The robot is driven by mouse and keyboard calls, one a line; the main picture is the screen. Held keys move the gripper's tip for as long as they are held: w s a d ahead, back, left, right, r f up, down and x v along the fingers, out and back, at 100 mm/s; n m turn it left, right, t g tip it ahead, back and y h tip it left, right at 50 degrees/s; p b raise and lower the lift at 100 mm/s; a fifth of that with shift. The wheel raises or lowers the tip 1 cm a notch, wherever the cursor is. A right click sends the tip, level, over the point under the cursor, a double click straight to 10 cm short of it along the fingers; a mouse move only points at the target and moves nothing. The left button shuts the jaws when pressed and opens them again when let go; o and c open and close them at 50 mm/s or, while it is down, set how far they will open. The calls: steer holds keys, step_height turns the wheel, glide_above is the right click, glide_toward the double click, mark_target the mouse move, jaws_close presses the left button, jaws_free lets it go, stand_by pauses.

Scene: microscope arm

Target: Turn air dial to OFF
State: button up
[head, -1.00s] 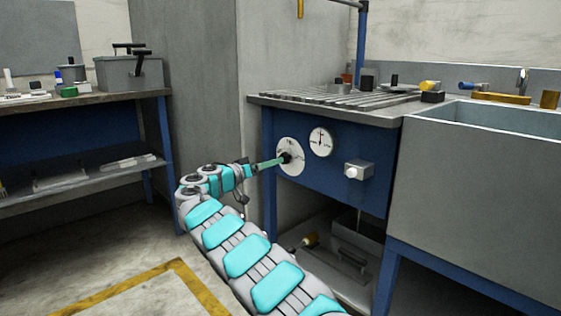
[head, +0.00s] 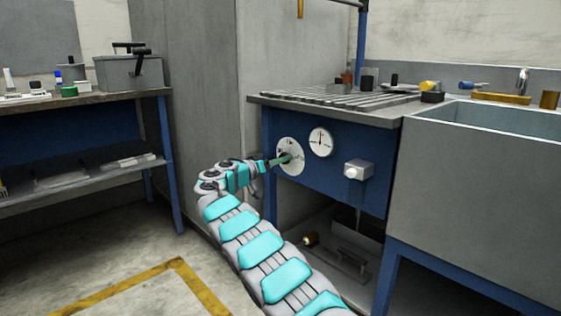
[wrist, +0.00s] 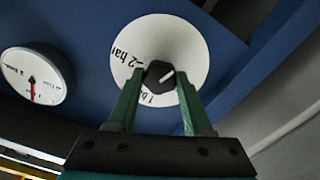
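The air dial is a round white plate (head: 293,168) on the left of the blue bench front. In the wrist view the dial plate (wrist: 190,48) shows "2 bar" and part of another bar mark. My gripper (wrist: 159,80) has green fingers, one on each side of the knob, seemingly with small gaps. In the head view my gripper (head: 284,160) covers the knob. I cannot tell where the OFF mark is.
A round gauge with a red needle (head: 321,142) is right of the dial, and also shows in the wrist view (wrist: 35,77). A grey box with a white button (head: 358,170) is further right. A grey sink (head: 480,190) stands at the right. A shelved workbench (head: 80,110) stands at the left.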

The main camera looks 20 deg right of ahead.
jaws_close()
steer(key=shift+n, duration=0.4)
steer(key=shift+r+n+p, duration=0.15)
steer(key=shift+n+p, duration=3.7)
steer(key=shift+n, duration=3.75)
steer(key=o, duration=0.5)
jaws_free()
